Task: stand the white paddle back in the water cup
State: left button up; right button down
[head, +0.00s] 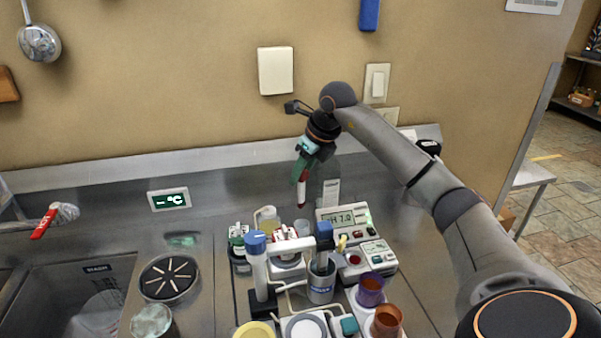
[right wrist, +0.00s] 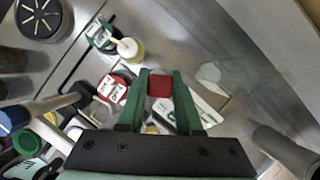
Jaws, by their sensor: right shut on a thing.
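My right gripper (head: 302,168) is raised over the back of the crowded bench and points down. Its green fingers (right wrist: 160,100) are shut on a slim white piece with red ends, which I take for the white paddle (head: 301,188). The paddle hangs nearly upright, its red lower end clear of the things below. In the right wrist view its red end (right wrist: 159,86) shows between the fingers. A small clear cup (head: 302,228) below it seems to be the water cup; its contents cannot be made out. My left gripper is not in view.
A pH meter (head: 343,218) stands right of the clear cup, and a yellowish beaker (head: 267,219) stands left. A blue-topped white post (head: 258,262) and purple and brown cups (head: 370,290) stand nearer. A sink (head: 75,290) lies left. The back-left steel counter is mostly free.

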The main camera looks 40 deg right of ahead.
aim_at(303, 203)
jog(key=shift+f+b, duration=2.15)
jog(key=shift+f, duration=0.2)
jog(key=shift+f+b, duration=1.65)
jog(key=shift+f, duration=1.25)
grip_release()
jog(key=shift+r, duration=0.15)
notch_tip(303, 203, up, 6)
jog(key=p, duration=0.5)
jog(key=shift+p, duration=0.4)
jog(key=shift+s, duration=0.1)
